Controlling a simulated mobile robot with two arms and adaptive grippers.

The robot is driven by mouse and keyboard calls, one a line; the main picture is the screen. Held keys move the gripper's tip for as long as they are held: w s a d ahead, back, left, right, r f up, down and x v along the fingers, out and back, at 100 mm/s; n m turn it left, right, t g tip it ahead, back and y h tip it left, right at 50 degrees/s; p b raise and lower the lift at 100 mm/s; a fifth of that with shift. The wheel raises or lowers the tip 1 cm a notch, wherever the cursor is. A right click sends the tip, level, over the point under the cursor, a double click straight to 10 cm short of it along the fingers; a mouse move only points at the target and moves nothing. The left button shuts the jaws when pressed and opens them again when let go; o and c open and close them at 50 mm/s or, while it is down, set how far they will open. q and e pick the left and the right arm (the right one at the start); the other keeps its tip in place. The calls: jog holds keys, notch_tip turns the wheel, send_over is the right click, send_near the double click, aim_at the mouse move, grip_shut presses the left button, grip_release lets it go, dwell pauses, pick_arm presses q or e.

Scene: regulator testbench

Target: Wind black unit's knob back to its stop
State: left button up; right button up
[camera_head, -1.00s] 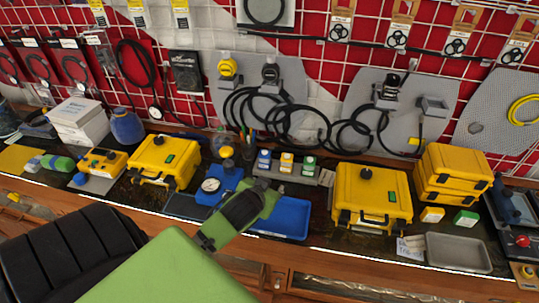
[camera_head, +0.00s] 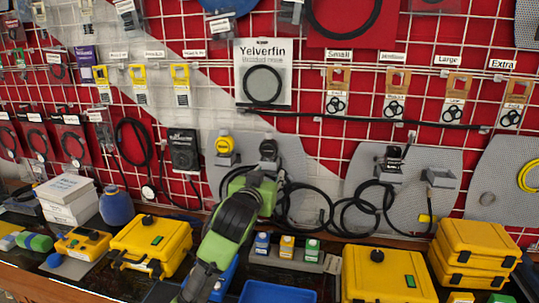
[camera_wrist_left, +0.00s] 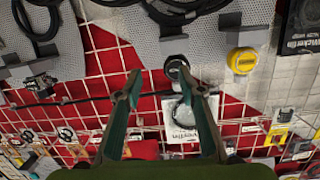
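The black unit (camera_head: 268,150) hangs on the grey panel with a round black knob facing out, just right of a matching yellow unit (camera_head: 224,145). My left gripper (camera_head: 262,178) is raised in front of the panel, just below the black unit in the head view, and partly hides its hose. In the left wrist view, which is upside down, the gripper (camera_wrist_left: 157,76) is open and empty. The black unit (camera_wrist_left: 176,66) shows beyond its right fingertip, off-centre, and the yellow unit (camera_wrist_left: 243,60) is farther right. Contact with the knob does not show. My right gripper is not in view.
Black hoses (camera_head: 305,205) loop down the panel beside my gripper. Below, yellow cases (camera_head: 155,245), a blue tray (camera_head: 278,292) and small coloured boxes (camera_head: 286,246) crowd the bench. A hanging packet (camera_head: 263,75) is above the black unit.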

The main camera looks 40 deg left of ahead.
pick_arm(q)
jog(key=n+t+y+b, duration=0.1)
jog(key=b, duration=0.1)
send_near(268, 134)
jog(key=v, duration=0.2)
jog(key=p+x, duration=0.4)
jog(key=x, duration=0.7)
jog(key=shift+w+a+r, duration=0.15)
jog(key=shift+w+a, duration=0.1)
jog(key=shift+w, duration=0.1)
jog(key=shift+p+x, duration=0.4)
jog(key=shift+x, duration=0.5)
pick_arm(e)
jog(key=shift+r, duration=0.7)
pick_arm(q)
jog(key=shift+c, duration=0.3)
jog(key=shift+d, duration=0.1)
grip_shut()
